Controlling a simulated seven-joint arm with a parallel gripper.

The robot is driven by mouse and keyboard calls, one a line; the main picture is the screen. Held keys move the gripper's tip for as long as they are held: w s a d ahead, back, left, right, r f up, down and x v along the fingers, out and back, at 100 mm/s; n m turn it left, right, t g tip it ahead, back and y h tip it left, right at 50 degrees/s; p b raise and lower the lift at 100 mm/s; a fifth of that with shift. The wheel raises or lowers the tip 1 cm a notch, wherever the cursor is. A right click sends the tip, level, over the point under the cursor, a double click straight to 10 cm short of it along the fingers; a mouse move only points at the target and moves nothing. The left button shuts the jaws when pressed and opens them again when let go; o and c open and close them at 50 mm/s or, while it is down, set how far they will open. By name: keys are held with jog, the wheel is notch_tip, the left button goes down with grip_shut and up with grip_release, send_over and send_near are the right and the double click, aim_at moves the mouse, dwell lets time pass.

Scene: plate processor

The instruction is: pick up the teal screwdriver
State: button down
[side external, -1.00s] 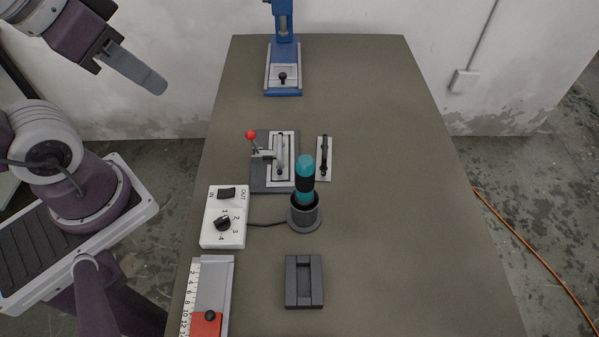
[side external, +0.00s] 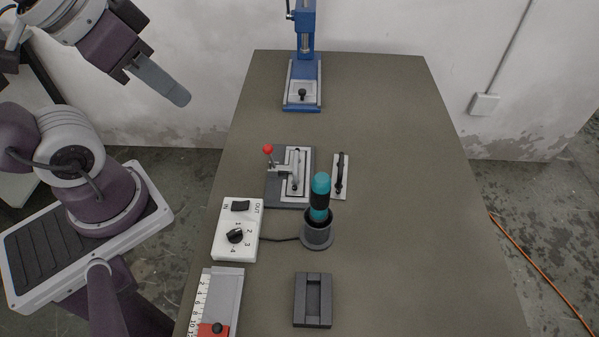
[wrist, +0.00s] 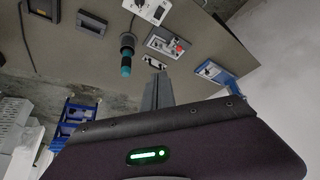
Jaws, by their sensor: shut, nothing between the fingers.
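The teal screwdriver (side external: 320,190) stands upright, handle up, in a round dark holder (side external: 317,235) near the middle of the table. Its handle is teal with a black band; its lower end is hidden in the holder. In the wrist view the screwdriver (wrist: 126,60) shows above and left of my fingers. My gripper (side external: 180,97) is up at the upper left, beyond the table's left edge, well apart from the screwdriver. Its fingers are shut and empty; they also show in the wrist view (wrist: 158,90).
A white control box (side external: 238,245) with a knob is cabled to the holder. Behind stand a red-knobbed clamp fixture (side external: 275,190) and a small plate with a black handle (side external: 341,178). A blue press (side external: 303,85) is at the back. A dark slotted block (side external: 313,300) lies in front. The table's right side is clear.

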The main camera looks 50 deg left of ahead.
dwell(0.4)
jog(key=c, duration=0.9)
grip_release()
jog(key=shift+c, duration=0.2)
jog(key=m+g, duration=0.6)
jog(key=m, duration=1.2)
send_near(320, 195)
jog(key=f, duration=0.1)
jog(key=a+f, duration=0.1)
jog(key=f, duration=0.1)
jog(key=w+f, duration=0.1)
jog(key=f, duration=0.1)
jog(key=shift+w+a+f, duration=0.1)
jog(key=shift+w+a, duration=0.05)
notch_tip(320, 195, down, 7)
jog(key=shift+f, duration=0.1)
